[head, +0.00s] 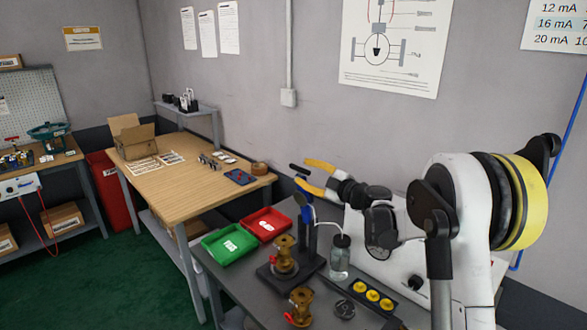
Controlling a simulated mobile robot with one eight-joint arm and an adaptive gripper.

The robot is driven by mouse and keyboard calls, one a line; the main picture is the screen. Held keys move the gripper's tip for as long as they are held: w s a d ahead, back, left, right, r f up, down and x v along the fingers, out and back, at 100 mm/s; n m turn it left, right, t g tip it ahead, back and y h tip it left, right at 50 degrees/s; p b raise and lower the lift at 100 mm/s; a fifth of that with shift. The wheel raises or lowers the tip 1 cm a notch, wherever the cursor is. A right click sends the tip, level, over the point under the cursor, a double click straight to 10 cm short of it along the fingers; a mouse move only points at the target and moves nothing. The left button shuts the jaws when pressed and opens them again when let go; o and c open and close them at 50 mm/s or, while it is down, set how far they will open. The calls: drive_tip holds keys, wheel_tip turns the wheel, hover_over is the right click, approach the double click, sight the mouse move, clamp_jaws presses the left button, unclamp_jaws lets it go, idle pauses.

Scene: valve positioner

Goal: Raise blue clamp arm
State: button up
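A brass valve body (284,257) stands upright on the stand's base. My gripper (296,174) has two yellow fingers with dark tips, spread apart, pointing left at the top of the post. I see nothing held between them. Whether the lower finger touches the blue arm I cannot tell.
A clear bottle (339,261) stands right of the post. A green tray (229,245) and a red tray (268,224) lie to the left. A second brass valve (301,305) and a black strip with yellow buttons (373,297) are in front. Air above the trays is free.

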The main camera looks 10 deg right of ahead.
drive_tip(key=v, duration=0.5)
wheel_tip(320, 180, up, 11)
drive_tip(key=s+d+m+t+h, duration=0.2)
drive_tip(key=s+m+t+h, duration=0.1)
drive_tip(key=m+t+h, duration=0.15)
drive_tip(key=s+d+r+m+g+h+b, duration=0.2)
drive_tip(key=s+d+m+h, duration=0.2)
drive_tip(key=s+m+h, duration=0.45)
drive_tip(key=s+a+f+m+g+y, duration=0.1)
drive_tip(key=s+a+f+g, duration=0.2)
drive_tip(key=s+f, duration=0.4)
drive_tip(key=s+a+f+m+g+y, duration=0.1)
drive_tip(key=s+a+f+m+g, duration=0.1)
drive_tip(key=s+f, duration=0.6)
drive_tip(key=s+a+f+m+g+y, duration=0.1)
drive_tip(key=s+a+f+g, duration=0.3)
drive_tip(key=s+f, duration=0.4)
drive_tip(key=s+g+b, duration=0.1)
drive_tip(key=s, duration=0.6)
drive_tip(key=shift+s+a, duration=0.3)
